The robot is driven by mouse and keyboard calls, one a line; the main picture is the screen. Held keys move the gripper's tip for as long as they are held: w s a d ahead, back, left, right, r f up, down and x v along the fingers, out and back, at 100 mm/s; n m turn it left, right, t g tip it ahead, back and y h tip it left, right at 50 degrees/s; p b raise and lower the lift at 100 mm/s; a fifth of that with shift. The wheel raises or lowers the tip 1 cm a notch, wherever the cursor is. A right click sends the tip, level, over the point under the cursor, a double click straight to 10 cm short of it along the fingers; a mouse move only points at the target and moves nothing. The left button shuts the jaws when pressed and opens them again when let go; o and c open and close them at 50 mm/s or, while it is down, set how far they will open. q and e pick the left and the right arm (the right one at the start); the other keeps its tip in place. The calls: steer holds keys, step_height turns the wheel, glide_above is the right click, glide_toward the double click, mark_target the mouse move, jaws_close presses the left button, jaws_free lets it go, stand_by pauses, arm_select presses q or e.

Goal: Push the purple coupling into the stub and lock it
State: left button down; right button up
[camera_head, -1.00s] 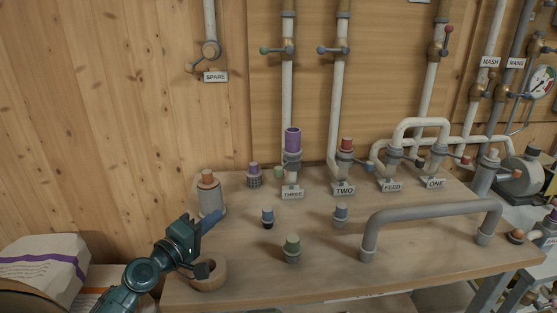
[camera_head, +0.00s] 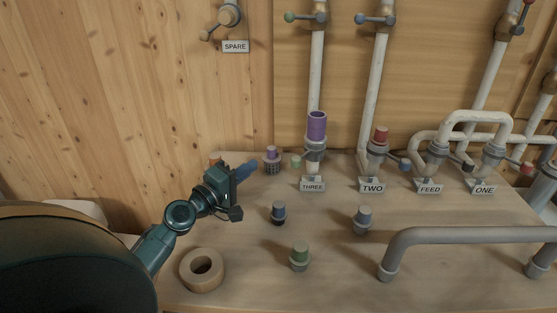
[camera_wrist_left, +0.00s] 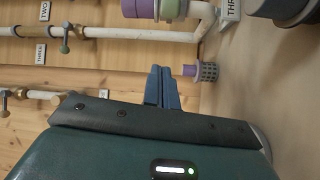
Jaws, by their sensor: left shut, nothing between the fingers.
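The purple coupling (camera_head: 317,125) stands upright in the grey collar of the stub (camera_head: 315,152) behind the THREE sign, its open top upward. How deep it sits I cannot tell. A lever with a pale green knob (camera_head: 296,162) sticks out to the left of the collar. In the left wrist view the coupling (camera_wrist_left: 138,9) is cut off at the top edge, beside the green knob (camera_wrist_left: 173,10). My left gripper (camera_head: 249,168) is shut and empty, left of the stub and apart from it. Its blue fingers (camera_wrist_left: 161,86) point toward the wall. My right gripper is not in view.
A purple-topped strainer (camera_head: 272,160) stands between my left fingers and the stub, and also shows in the left wrist view (camera_wrist_left: 207,71). Blue-topped (camera_head: 279,212) and green-topped (camera_head: 300,257) fittings, a tan ring (camera_head: 202,271) and a grey pipe handle (camera_head: 470,236) occupy the bench front.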

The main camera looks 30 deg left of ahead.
mark_target(302, 157)
arm_select(q)
steer(key=w+d+p, duration=0.3)
steer(key=w+d, duration=0.1)
steer(key=w, duration=0.4)
steer(key=shift+w+d, duration=0.15)
steer(key=shift+d, duration=0.15)
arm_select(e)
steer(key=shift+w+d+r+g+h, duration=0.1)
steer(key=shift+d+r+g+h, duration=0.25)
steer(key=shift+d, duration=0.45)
arm_select(q)
steer(key=shift+f, duration=0.1)
steer(key=shift+d, duration=0.1)
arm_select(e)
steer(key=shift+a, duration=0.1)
